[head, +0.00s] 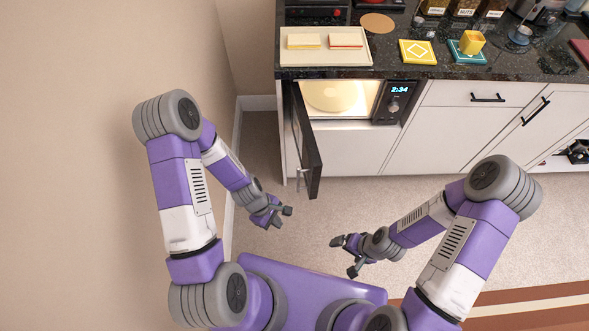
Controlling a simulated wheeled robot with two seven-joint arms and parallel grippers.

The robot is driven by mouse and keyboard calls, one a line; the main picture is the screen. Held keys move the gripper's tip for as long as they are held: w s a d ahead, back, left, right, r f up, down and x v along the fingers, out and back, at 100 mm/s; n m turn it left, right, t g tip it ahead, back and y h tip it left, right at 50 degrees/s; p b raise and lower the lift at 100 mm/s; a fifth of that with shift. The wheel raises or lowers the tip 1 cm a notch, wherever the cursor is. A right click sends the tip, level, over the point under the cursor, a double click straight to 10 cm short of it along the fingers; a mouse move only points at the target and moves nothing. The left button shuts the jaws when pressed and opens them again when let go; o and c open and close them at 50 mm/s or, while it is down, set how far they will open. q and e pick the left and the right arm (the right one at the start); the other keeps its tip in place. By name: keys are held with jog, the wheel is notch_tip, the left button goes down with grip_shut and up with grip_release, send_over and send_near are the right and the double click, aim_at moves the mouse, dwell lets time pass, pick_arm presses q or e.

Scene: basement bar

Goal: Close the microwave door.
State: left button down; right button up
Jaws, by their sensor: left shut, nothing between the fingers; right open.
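The microwave (376,101) is built in under the dark counter, with a lit interior and a clock display on its right side. Its door (308,142) is hinged on the left and stands open, swung out toward me. A pale round turntable (332,97) shows inside. My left gripper (284,217) is shut and empty, in front of and a little left of the door's free edge, apart from it. My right gripper (343,256) is open and empty, lower and to the right, away from the door.
A beige wall (120,60) closes in on the left. Carpeted floor (400,200) is clear before the cabinets.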

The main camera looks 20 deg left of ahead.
pick_arm(q)
jog(key=w+a+r+n+t+h, duration=0.25)
jog(key=w+r+n, duration=0.35)
jog(key=n, duration=0.7)
jog(key=w+a+r+n+t+h, duration=0.2)
jog(key=w+a+r+n, duration=0.35)
jog(key=n, duration=0.75)
jog(key=b, duration=0.6)
send_near(308, 172)
jog(key=d+f, duration=0.1)
jog(key=w+d+f, duration=0.1)
jog(key=f, duration=0.3)
jog(key=shift+w+d, duration=0.25)
jog(key=shift+d, duration=0.15)
jog(key=shift+w+d+r+b, duration=0.1)
jog(key=shift+w+d+b, duration=0.2)
jog(key=shift+d, duration=0.2)
